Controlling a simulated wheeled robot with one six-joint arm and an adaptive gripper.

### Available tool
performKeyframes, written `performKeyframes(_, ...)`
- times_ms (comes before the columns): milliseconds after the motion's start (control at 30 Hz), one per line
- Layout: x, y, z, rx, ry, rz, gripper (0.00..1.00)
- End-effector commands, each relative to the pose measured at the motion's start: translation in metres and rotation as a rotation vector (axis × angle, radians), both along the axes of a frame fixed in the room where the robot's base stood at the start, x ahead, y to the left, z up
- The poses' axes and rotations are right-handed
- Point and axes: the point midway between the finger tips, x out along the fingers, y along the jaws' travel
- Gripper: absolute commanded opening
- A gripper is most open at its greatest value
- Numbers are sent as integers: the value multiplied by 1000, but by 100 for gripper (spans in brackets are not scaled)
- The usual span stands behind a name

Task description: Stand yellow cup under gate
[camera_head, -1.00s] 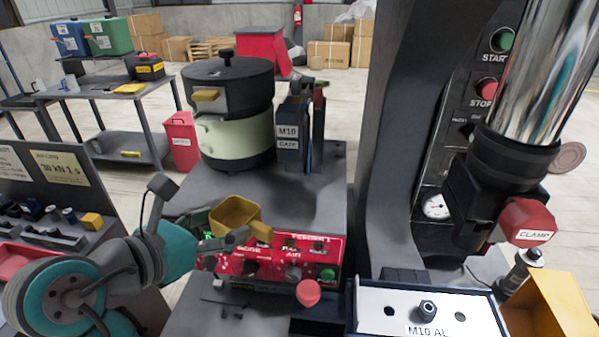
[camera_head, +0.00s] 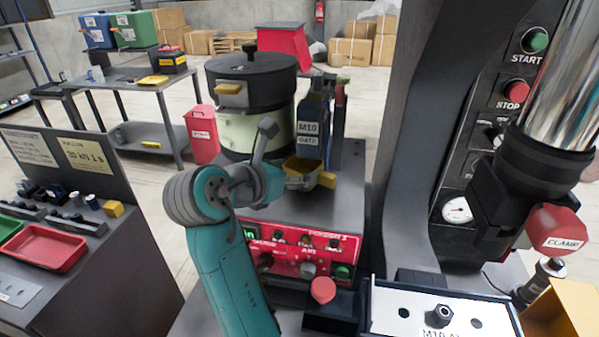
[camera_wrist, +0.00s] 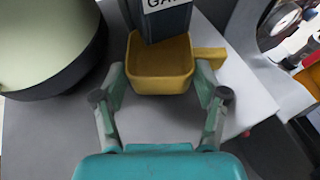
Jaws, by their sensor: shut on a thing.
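The yellow cup (camera_wrist: 160,84) is held between the two fingers of my gripper (camera_wrist: 160,92) in the wrist view, open side up, its handle to the right. It also shows in the head view (camera_head: 303,166), partly hidden by my gripper (camera_head: 300,182). The gate (camera_head: 312,127), a dark post labelled M10 GATE, stands right of the bowl feeder. In the wrist view the gate (camera_wrist: 165,24) overlaps the far rim of the cup. I cannot tell whether they touch or whether the cup rests on the grey top.
The bowl feeder (camera_head: 252,100) stands close on the left, its pale side also in the wrist view (camera_wrist: 50,40). A red control panel (camera_head: 300,252) fronts the feeder base. A press column (camera_head: 405,130) rises on the right. The grey top (camera_wrist: 150,125) around the cup is clear.

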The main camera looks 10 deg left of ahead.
Motion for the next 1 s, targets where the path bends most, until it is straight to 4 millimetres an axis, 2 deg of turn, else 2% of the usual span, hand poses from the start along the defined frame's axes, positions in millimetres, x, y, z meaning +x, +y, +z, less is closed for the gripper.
performKeyframes(133,23,-12,1,0,-1,-4,24)
performKeyframes(167,24,-12,-3,-1,0,-3,24)
performKeyframes(200,23,-11,-10,-2,2,-1,17)
performKeyframes(633,22,-10,-17,0,-1,-1,16)
performKeyframes(667,22,-10,-18,0,0,-1,77)
performKeyframes(733,22,-10,-17,0,0,-1,95)
performKeyframes(767,22,-10,-17,0,0,-1,97)
performKeyframes(1000,22,-10,-17,0,0,-1,97)
